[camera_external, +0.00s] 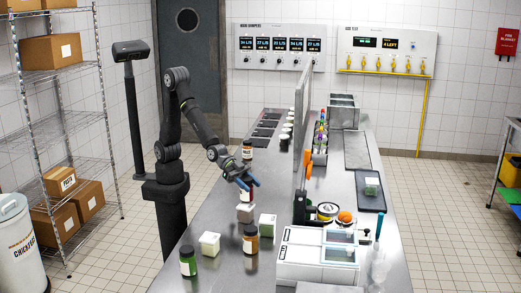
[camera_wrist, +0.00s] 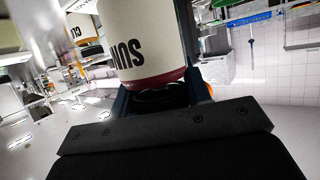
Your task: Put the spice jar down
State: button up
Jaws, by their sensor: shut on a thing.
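The spice jar (camera_wrist: 140,42) fills the upper middle of the wrist view, with a cream label, dark lettering and a dark red band at its end near the gripper. My gripper (camera_wrist: 165,92) is shut on it, a dark finger on each side. In the external view my gripper (camera_external: 246,186) is over the left part of the steel counter (camera_external: 215,215).
A brown jar (camera_external: 250,240), a green jar (camera_external: 188,261), a pale green tub (camera_external: 209,244) and a green tub (camera_external: 267,225) stand nearby. Another labelled jar (camera_external: 247,150) stands behind. An upright divider (camera_external: 301,110) runs to the right.

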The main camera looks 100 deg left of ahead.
jog(key=s+d+r+m+g+h, duration=0.1)
jog(key=s+d+m+h, duration=0.1)
jog(key=s+d, duration=0.5)
jog(key=s+d+r+m+g+h, duration=0.1)
jog(key=s+d+r+m+g, duration=0.1)
jog(key=s+d, duration=0.5)
jog(key=s, duration=0.5)
jog(key=shift+s+d+r+g+h, duration=0.2)
jog(key=shift+r+g+h, duration=0.1)
jog(key=shift+h, duration=0.1)
jog(key=shift+w+f, duration=0.1)
jog(key=shift+w+a+f, duration=0.4)
jog(key=shift+w+f, duration=1.35)
jog(key=shift+w, duration=0.15)
jog(key=shift+w+a+f, duration=0.45)
jog(key=shift+w+f, duration=1.3)
jog(key=shift+w, duration=0.15)
jog(key=shift+w+a+f, duration=0.4)
jog(key=shift+w+f, duration=1.35)
jog(key=shift+w, duration=0.15)
jog(key=shift+f, duration=0.15)
jog(key=o, duration=1.1)
jog(key=shift+f, duration=0.1)
jog(key=shift+o, duration=0.2)
